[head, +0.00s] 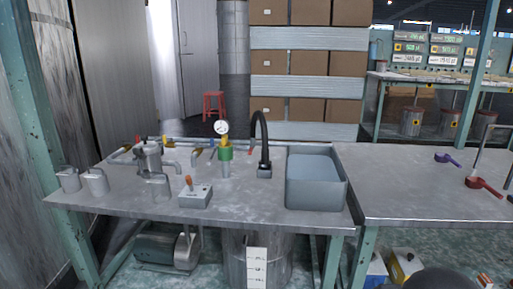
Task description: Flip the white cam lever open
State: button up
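I cannot single out a white cam lever for sure in the head view. A pale metal fitting with arm-like parts (149,158) stands at the left of the grey bench (250,205), and a bent pale metal piece (158,184) is just in front of it. These parts are too small to tell whether one is the lever, or whether it is open or shut. My gripper is not in view.
Two metal cups (96,182) stand at the bench's left end. A grey box with an orange-tipped lever (195,194), a green-bodied gauge (224,154), a black curved tap (264,150) and a grey basin (316,197) stand rightward. The right bench (410,195) has clear room.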

aim_at(210, 159)
jog(key=k, duration=1.3)
jog(key=z, duration=0.65)
jog(key=i, duration=1.25)
jog(key=u, duration=0.85)
jog(key=i, duration=0.35)
jog(key=u, duration=0.4)
